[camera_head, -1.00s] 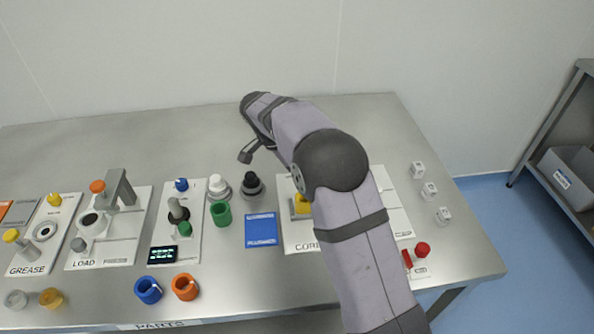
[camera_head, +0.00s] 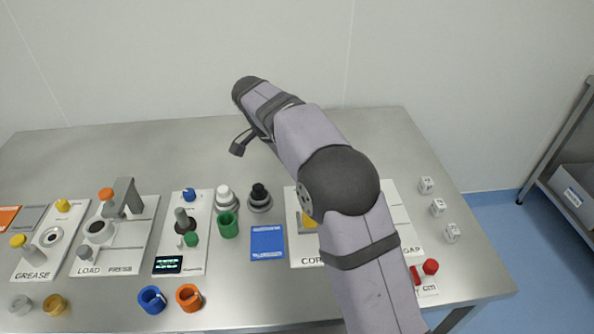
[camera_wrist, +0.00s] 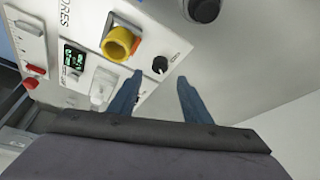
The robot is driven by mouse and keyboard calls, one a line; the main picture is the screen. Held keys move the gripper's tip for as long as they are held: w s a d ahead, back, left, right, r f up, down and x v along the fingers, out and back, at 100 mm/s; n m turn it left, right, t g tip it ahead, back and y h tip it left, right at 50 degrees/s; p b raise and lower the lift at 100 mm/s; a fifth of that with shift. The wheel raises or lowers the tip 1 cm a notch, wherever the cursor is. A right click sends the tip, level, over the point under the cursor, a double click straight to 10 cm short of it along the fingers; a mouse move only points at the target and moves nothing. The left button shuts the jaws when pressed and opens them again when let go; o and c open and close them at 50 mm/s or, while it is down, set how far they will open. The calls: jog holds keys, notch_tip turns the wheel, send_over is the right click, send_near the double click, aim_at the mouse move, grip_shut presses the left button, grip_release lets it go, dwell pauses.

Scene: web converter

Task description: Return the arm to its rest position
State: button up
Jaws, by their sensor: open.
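My arm reaches from the bottom right of the head view across the metal table (camera_head: 150,150), with its elbow bent over the middle. Beyond the fingertips is the white cores panel (camera_wrist: 80,30) with a yellow ring (camera_wrist: 118,42) and a black knob (camera_wrist: 160,65). The fingers appear clear of both. My arm covers part of this panel in the head view.
The grease panel (camera_head: 30,268), load panel (camera_head: 125,262) and a small display (camera_head: 168,265) stand at left. A green ring (camera_head: 228,226), blue ring (camera_head: 151,300) and orange ring (camera_head: 189,297) stand on the table. White cubes (camera_head: 438,207) line the right. The back of the table is bare.

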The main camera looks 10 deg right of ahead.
jog(key=s+d+n+y+p, duration=0.1)
jog(key=s+d+n+p, duration=0.2)
jog(key=s, duration=0.7)
jog(key=s+d+n+g+y+p, duration=0.1)
jog(key=s+d+n+p, duration=0.2)
jog(key=s, duration=0.6)
jog(key=s+d+n+y+p, duration=0.2)
jog(key=s+n+p, duration=0.3)
jog(key=s, duration=0.5)
jog(key=shift+s+d+r+n+g, duration=0.4)
jog(key=shift+d+n, duration=0.1)
jog(key=shift+n, duration=0.6)
